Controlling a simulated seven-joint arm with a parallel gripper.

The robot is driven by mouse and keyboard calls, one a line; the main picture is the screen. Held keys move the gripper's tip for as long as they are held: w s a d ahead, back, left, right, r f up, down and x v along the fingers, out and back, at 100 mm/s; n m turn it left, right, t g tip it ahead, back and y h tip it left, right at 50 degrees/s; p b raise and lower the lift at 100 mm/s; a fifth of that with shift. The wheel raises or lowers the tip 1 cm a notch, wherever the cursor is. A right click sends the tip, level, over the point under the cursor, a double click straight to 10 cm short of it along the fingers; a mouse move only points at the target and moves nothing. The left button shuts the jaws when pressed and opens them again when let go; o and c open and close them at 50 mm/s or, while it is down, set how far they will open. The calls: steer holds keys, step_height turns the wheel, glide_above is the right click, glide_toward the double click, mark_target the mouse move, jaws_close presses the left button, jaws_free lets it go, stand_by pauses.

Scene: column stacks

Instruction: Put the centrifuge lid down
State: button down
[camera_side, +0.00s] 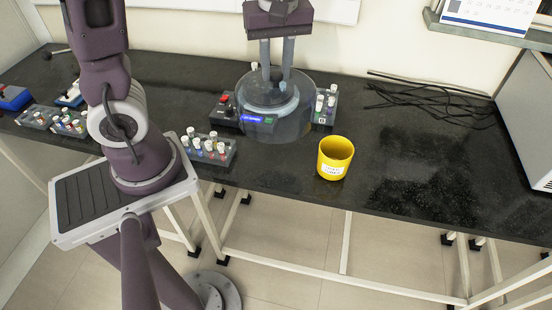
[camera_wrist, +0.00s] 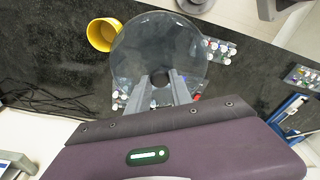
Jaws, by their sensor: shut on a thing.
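The centrifuge lid (camera_side: 303,95) is a clear, greyish round cover; in the wrist view it shows as a large see-through disc (camera_wrist: 150,45). My gripper (camera_side: 276,72) points down and is shut on the dark knob at the lid's middle, also seen between my fingers in the wrist view (camera_wrist: 160,79).
A yellow cup (camera_side: 334,158) stands right of the centrifuge, near the front edge. Tube racks stand close by, at front left (camera_side: 208,150) and right (camera_side: 326,107). Black cables (camera_side: 430,97) lie at the back. The bench (camera_side: 410,165) right of the cup is clear.

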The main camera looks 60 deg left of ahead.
step_height(320, 180, down, 16)
steer(key=shift+r, duration=0.2)
steer(key=shift+f, duration=0.2)
steer(key=c, duration=1.1)
jaws_free()
steer(key=shift+c, duration=0.2)
steer(key=shift+r, duration=0.1)
